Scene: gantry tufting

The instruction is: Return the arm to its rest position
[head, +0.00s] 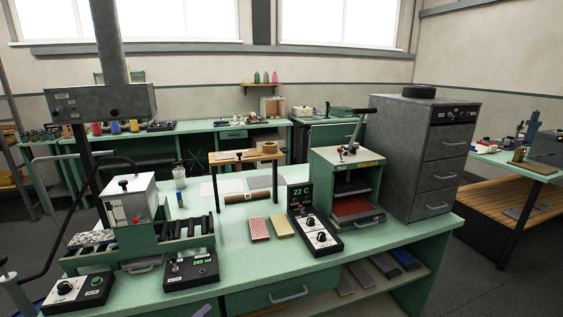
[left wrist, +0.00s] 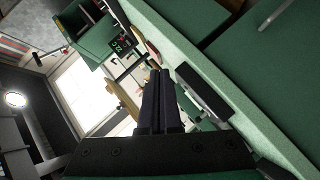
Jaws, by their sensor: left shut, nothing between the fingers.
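My left gripper (left wrist: 159,102) shows in the left wrist view as two dark fingers side by side, shut with nothing between them. The fingers point over the front edge of the green bench. In the head view only a small grey tip of the left gripper (head: 203,311) shows at the bottom edge, in front of the bench and below the 200 ml control box. My right gripper is in neither view.
The green bench (head: 256,271) carries a 200 ml box (head: 190,270), a 22 C control box (head: 314,232), a roller machine (head: 135,235) and a press (head: 348,185). A black box (left wrist: 205,92) sits near the fingers in the left wrist view. A drawer handle (head: 288,293) projects in front.

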